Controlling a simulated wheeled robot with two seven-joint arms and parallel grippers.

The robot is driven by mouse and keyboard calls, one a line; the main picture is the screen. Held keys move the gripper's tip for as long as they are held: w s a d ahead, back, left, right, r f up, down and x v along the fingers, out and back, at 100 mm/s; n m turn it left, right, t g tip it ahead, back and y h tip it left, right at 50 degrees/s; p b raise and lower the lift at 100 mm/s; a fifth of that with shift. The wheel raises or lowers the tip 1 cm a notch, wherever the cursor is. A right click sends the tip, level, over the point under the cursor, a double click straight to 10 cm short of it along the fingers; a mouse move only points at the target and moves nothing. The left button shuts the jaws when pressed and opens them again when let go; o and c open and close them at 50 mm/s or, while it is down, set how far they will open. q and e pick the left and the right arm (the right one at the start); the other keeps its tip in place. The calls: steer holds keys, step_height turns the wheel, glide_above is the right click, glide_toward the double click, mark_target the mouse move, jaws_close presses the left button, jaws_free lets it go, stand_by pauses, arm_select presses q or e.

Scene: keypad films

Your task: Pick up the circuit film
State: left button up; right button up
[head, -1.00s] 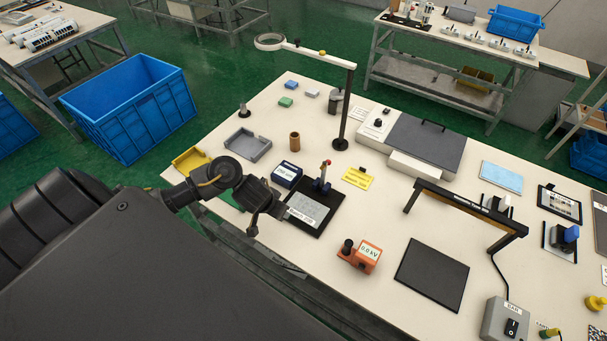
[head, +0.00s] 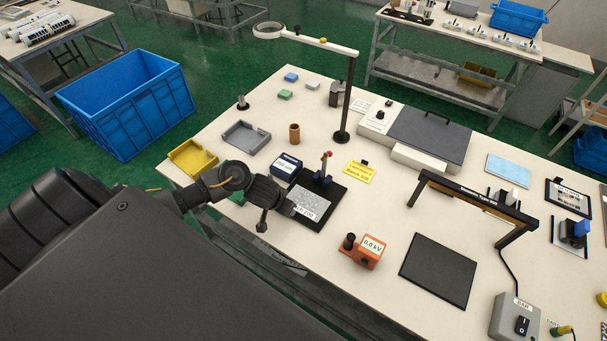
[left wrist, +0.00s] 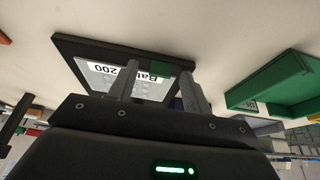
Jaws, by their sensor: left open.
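The circuit film (head: 315,200) is a grey, patterned sheet with a white strip printed "200". It lies on a black mat (head: 327,216) near the table's front edge, and it also shows in the left wrist view (left wrist: 104,75). My left gripper (head: 284,209) is at the mat's front-left edge and covers part of the film's near end. In the left wrist view its two fingers (left wrist: 160,78) are apart with nothing held between them, and a small green piece shows beyond them at the mat's edge. Whether they touch the film I cannot tell. My right gripper is out of view.
A yellow card (head: 360,172) and an orange meter (head: 362,251) are to the right. Yellow (head: 191,157) and grey (head: 246,138) trays lie left. Bare table separates these.

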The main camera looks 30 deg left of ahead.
arm_select(q)
steer(key=shift+c, duration=0.4)
jaws_close()
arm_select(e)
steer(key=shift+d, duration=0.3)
arm_select(q)
steer(key=shift+r, duration=0.15)
